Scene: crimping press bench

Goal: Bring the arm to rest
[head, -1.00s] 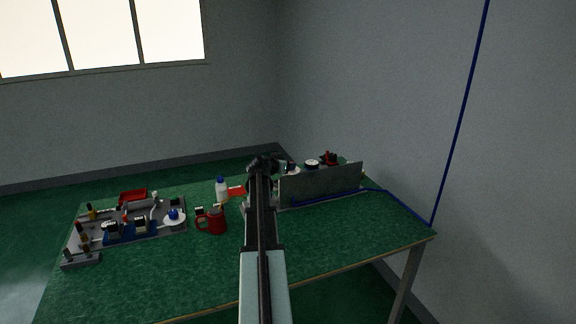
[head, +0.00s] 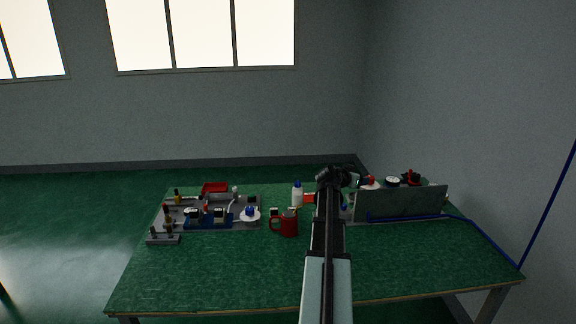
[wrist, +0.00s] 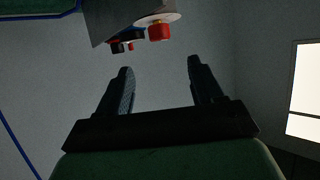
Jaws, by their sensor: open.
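My arm reaches out over the green bench (head: 420,262) from the front edge toward the back. My gripper is at the far end of the arm in the head view, small and dark, near the grey upright panel. In the wrist view my gripper (wrist: 160,80) shows two dark fingers spread apart with nothing between them. A grey panel edge with a red knob (wrist: 159,32) shows above the fingers there, apart from them.
A red mug (head: 288,223) and a white bottle with a blue cap (head: 297,196) stand left of my arm. A grey fixture board (head: 243,220) with several parts lies further left, a red tray (head: 214,188) behind it. The grey upright panel (head: 405,204) is on the right. The front of the bench is clear.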

